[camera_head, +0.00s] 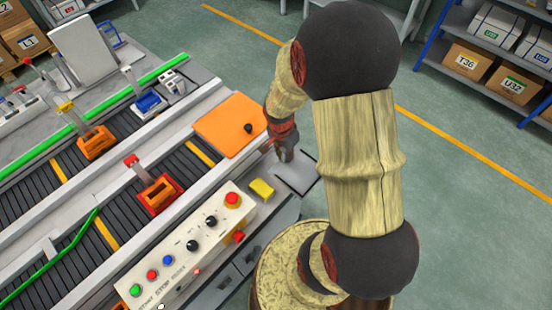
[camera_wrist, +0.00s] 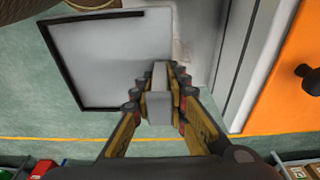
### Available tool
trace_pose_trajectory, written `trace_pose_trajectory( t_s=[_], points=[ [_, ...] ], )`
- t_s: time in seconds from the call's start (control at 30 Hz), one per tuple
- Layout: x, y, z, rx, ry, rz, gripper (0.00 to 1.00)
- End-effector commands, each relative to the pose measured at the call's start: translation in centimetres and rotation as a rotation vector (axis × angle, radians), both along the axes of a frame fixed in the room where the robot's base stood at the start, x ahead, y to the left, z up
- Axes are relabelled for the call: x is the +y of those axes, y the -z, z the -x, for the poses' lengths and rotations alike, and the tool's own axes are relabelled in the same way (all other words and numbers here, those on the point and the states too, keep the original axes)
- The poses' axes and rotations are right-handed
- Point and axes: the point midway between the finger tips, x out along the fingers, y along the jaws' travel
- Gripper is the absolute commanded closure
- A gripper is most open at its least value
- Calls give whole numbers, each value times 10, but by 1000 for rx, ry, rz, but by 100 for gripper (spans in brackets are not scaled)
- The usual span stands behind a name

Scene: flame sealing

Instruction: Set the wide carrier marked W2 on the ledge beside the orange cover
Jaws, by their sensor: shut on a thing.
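My gripper (camera_head: 286,152) hangs over the ledge (camera_head: 293,180) at the end of the conveyor bench. In the wrist view its fingers are shut on a pale grey block (camera_wrist: 159,106), seen from above between the fingertips. No W2 marking is readable on it, so I cannot confirm that it is the wide carrier. The orange cover (camera_head: 224,127) lies flat with a dark knob, left of my gripper in the head view. It is at the right in the wrist view (camera_wrist: 285,100). The ledge's grey plate (camera_wrist: 105,60) has a black border. Whether the block touches the ledge is unclear.
A control panel (camera_head: 180,255) with buttons and knobs stands in front, with a yellow block (camera_head: 262,189) near its corner. Orange carriers with upright levers (camera_head: 160,195) sit on the conveyors. The bordered plate looks bare. Shelves with boxes (camera_head: 468,62) stand at the back right.

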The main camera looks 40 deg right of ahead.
Motion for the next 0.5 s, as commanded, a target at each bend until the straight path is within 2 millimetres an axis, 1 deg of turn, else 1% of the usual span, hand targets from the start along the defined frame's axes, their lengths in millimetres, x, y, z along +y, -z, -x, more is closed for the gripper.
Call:
trace_pose_trajectory(
  t_s=[0.03, 0.07, 0.1, 0.2, 0.3, 0.4, 0.5],
  points=[
    [-2, 6, -11, 0, -2, 0, 100],
    [-3, 10, -17, 0, -2, 0, 100],
    [-3, 18, -21, 1, -1, -1, 100],
    [-6, 34, -35, 0, -1, -1, 100],
    [-8, 47, -45, 0, 0, 0, 100],
    [-9, 54, -52, 0, -1, 0, 100],
    [-10, 57, -56, -2, -1, 1, 100]
  ],
)
